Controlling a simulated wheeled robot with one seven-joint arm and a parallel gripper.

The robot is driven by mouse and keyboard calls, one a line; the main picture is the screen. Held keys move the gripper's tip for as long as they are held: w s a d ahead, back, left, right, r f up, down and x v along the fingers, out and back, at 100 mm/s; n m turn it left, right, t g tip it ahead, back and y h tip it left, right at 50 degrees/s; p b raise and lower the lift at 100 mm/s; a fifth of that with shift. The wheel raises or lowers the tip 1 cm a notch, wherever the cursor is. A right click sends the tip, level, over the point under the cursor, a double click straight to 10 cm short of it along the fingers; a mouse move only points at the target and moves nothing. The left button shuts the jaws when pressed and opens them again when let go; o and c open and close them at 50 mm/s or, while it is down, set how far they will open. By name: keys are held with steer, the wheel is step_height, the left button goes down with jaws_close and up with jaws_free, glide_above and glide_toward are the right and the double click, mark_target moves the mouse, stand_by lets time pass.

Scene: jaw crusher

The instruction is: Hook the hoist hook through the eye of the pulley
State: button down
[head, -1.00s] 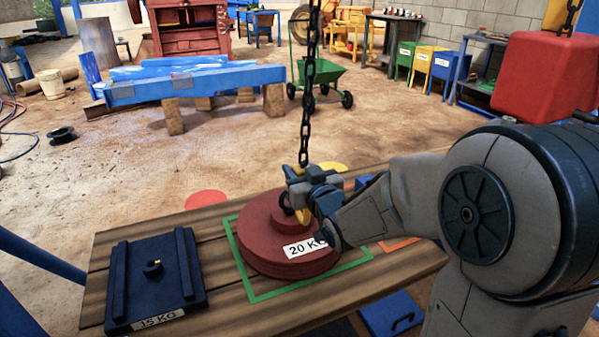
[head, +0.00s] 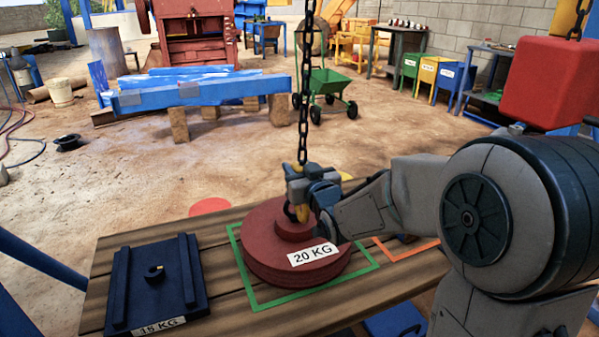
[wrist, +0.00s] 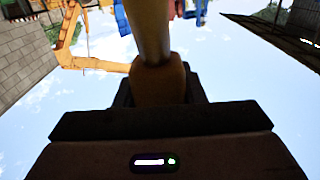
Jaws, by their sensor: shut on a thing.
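The red round pulley (head: 270,262), labelled 20 KG, lies flat on the wooden table inside a green square outline (head: 233,258). Its small dark eye (head: 289,211) stands on the raised hub, partly hidden. The yellow hoist hook (head: 302,213) hangs from a black chain (head: 304,120) just above the hub. My gripper (head: 298,188) is shut on the hook, directly over the pulley. The hook's lower end is right beside the eye; I cannot tell whether it passes through. In the wrist view the tan hook shank (wrist: 158,78) runs into my gripper (wrist: 158,105).
A dark blue 15 KG plate (head: 150,295) lies at the table's left. An orange outline (head: 405,252) is on the right of the table (head: 215,310). A red block (head: 550,80) hangs at the upper right. Open ground lies behind the table.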

steer(key=shift+w+r, duration=0.1)
steer(key=shift+r, duration=0.1)
steer(key=shift+w+a+r, duration=0.2)
steer(key=shift+w+r, duration=0.2)
steer(key=shift+r, duration=0.15)
stand_by(0.3)
steer(key=shift+w+a+r+p, duration=0.1)
steer(key=shift+w+r+p, duration=0.35)
steer(key=shift+r, duration=0.15)
steer(key=c, duration=0.8)
jaws_free()
steer(key=shift+r, duration=0.1)
steer(key=shift+c, duration=0.2)
